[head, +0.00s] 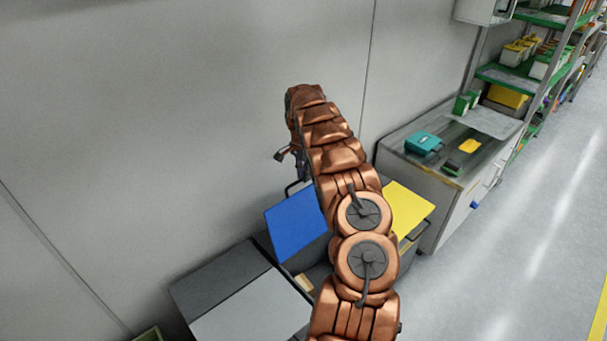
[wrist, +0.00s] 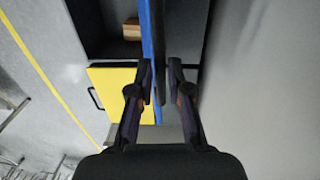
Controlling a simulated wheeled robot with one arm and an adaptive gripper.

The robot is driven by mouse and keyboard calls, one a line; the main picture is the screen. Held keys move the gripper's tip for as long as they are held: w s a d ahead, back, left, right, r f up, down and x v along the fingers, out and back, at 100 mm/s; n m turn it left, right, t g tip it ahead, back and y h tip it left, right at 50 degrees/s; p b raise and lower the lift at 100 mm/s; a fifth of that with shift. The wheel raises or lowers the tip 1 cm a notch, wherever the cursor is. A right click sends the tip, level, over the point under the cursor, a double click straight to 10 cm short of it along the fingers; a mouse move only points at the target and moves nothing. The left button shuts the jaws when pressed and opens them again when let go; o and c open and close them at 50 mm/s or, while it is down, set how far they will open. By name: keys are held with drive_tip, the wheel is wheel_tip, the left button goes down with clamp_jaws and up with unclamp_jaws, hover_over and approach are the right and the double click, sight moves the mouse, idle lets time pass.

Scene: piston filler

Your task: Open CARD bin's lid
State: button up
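No CARD label is readable. A blue lid (head: 297,225) stands raised and tilted over an open dark bin in the head view, with a dark handle at its upper edge. In the wrist view the blue lid (wrist: 147,40) is nearly edge-on, running down toward the fingers. My gripper (wrist: 160,70) has its two fingers apart, with a narrow gap that lines up with the lid's edge. I cannot tell whether they touch it. In the head view my gripper (head: 290,155) is just above the lid, by the wall, partly hidden by my arm.
A brown block (head: 303,283) lies inside the open bin. A yellow lid (head: 410,207) is at its right, a grey lid (head: 250,312) at its left. A grey wall (head: 180,120) is close behind. A workbench (head: 425,170) stands right; the floor (head: 520,260) there is clear.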

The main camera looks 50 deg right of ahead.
clamp_jaws()
drive_tip(key=shift+s, duration=0.15)
drive_tip(key=shift+s+d+b, duration=0.25)
drive_tip(key=shift+s+b, duration=0.25)
drive_tip(key=shift+b, duration=0.3)
drive_tip(key=shift+s+r+t+b, duration=0.15)
drive_tip(key=shift+s+t+b, duration=0.15)
drive_tip(key=shift+s+b, duration=0.25)
drive_tip(key=s, duration=0.1)
drive_tip(key=s+b, duration=0.1)
drive_tip(key=s, duration=0.1)
drive_tip(key=shift+s+a+r+b, duration=0.25)
drive_tip(key=shift+a+b, duration=0.15)
